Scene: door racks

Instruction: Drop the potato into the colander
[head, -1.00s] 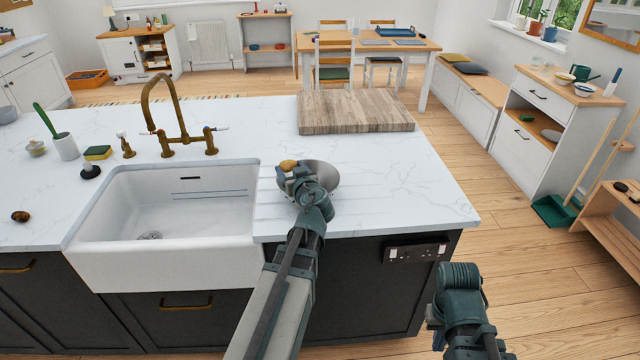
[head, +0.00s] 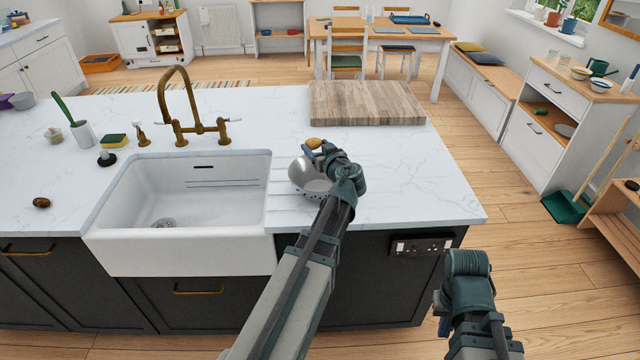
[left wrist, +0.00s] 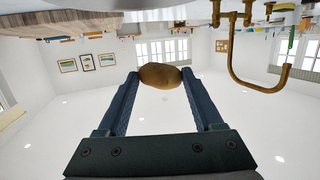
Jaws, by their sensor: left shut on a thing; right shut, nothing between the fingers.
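A brown potato (head: 314,142) is held between the fingertips of my left gripper (head: 318,148). The left wrist view shows the potato (left wrist: 160,75) pinched between the two blue fingers. The silver metal colander (head: 301,173) stands on the worktop just right of the sink. My left gripper and wrist overlap its far and right parts in the head view, hiding them. The potato appears near the colander's far side; its height above the worktop is hard to tell. My right gripper (head: 440,314) is low in front of the cabinet, shut and empty.
The white sink (head: 180,255) with a brass tap (head: 180,110) is left of the colander. A wooden board (head: 366,103) lies behind it. A small brown object (head: 41,202) lies at the far left. The worktop's right side is clear.

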